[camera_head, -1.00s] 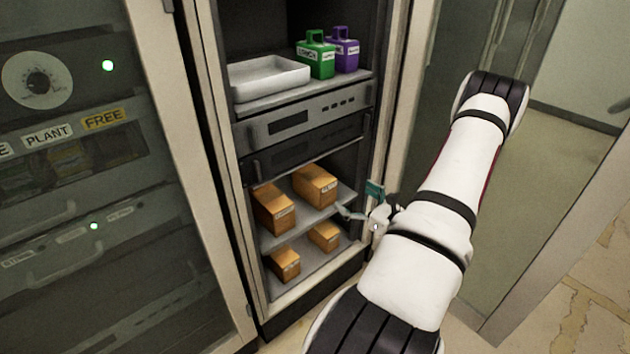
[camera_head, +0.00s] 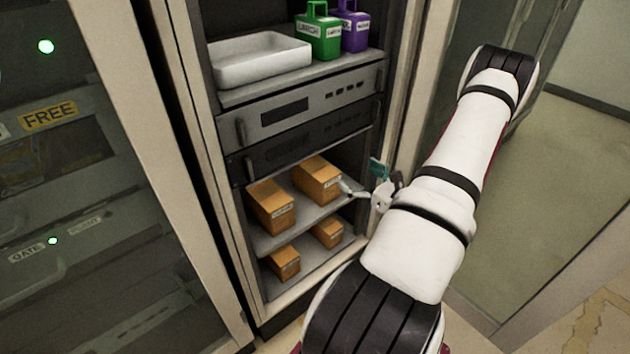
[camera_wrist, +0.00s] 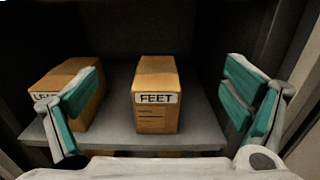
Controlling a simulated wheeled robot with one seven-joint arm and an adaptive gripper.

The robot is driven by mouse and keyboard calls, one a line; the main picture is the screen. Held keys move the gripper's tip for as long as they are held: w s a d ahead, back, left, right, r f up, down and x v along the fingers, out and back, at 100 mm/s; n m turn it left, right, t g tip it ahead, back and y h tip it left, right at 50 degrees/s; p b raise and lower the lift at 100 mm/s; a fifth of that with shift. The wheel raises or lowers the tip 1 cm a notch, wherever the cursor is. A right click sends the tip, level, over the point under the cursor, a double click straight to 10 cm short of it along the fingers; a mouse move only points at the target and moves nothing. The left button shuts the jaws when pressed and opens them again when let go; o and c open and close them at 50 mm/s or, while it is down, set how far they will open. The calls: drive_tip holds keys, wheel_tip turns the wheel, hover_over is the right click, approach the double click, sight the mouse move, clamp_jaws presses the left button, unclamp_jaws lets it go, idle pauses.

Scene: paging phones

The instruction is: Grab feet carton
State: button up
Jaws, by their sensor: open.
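The feet carton (camera_wrist: 156,100) is an orange-brown box with a white "FEET" label, upright on the shelf in the middle of the wrist view. It also shows in the head view (camera_head: 314,181), on the right of the upper carton shelf. My gripper (camera_wrist: 160,107) is open, with teal-padded fingers on either side of the view and the feet carton beyond and between them, apart from both. In the head view my gripper (camera_head: 362,182) is at the shelf's right front, close to the carton; part of it is hidden by my arm.
A second carton (camera_head: 270,208) stands left of the feet carton; its label (camera_wrist: 45,97) is partly hidden by my left finger. Smaller cartons (camera_head: 285,262) sit on the shelf below. The cabinet's right post (camera_head: 395,120) is close to my arm. A white tray (camera_head: 262,62) is above.

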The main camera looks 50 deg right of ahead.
drive_tip(key=b, duration=0.7)
approach(320, 169)
drive_tip(key=x, duration=0.1)
drive_tip(key=b+x, duration=0.1)
drive_tip(key=x, duration=0.1)
drive_tip(key=b+x, duration=0.1)
drive_tip(key=x, duration=0.1)
drive_tip(key=shift+s+d+f, duration=0.15)
drive_tip(key=shift+d+f, duration=0.05)
drive_tip(key=shift+f, duration=0.2)
drive_tip(key=shift+b+x, duration=1)
drive_tip(key=shift+x, duration=1.6)
drive_tip(key=shift+a+r, duration=0.1)
drive_tip(key=shift+a, duration=0.05)
drive_tip(key=c, duration=1.6)
